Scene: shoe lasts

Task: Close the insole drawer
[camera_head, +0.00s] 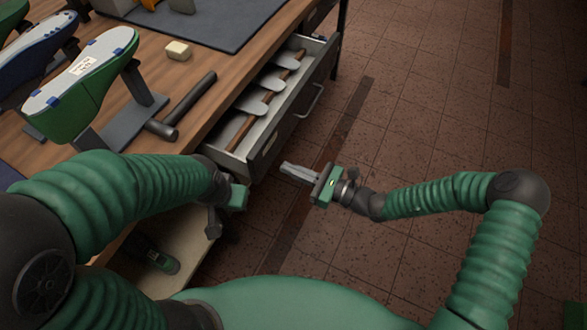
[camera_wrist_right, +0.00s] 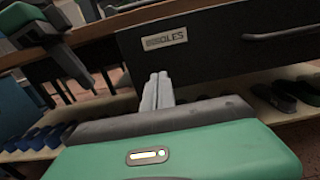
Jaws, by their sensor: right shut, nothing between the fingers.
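The insole drawer (camera_head: 263,141) is pulled out from the wooden bench, with several grey insoles (camera_head: 272,84) lying inside. Its dark front has a handle (camera_head: 311,101) and, in the right wrist view, a label (camera_wrist_right: 165,38) ending in "OLES". My right gripper (camera_head: 284,168) is shut and empty, with its fingers in front of the near end of the drawer front. In the right wrist view, the fingertips (camera_wrist_right: 158,76) point at the lower part of the drawer front; I cannot tell whether they touch. My left gripper (camera_head: 213,224) is near the bench's front edge, its fingers hard to make out.
The bench (camera_head: 140,58) holds a green shoe last (camera_head: 80,88) on a stand, a hammer (camera_head: 184,107) and a pale block (camera_head: 178,50). A lower shelf (camera_wrist_right: 215,93) with shoes is under the drawer.

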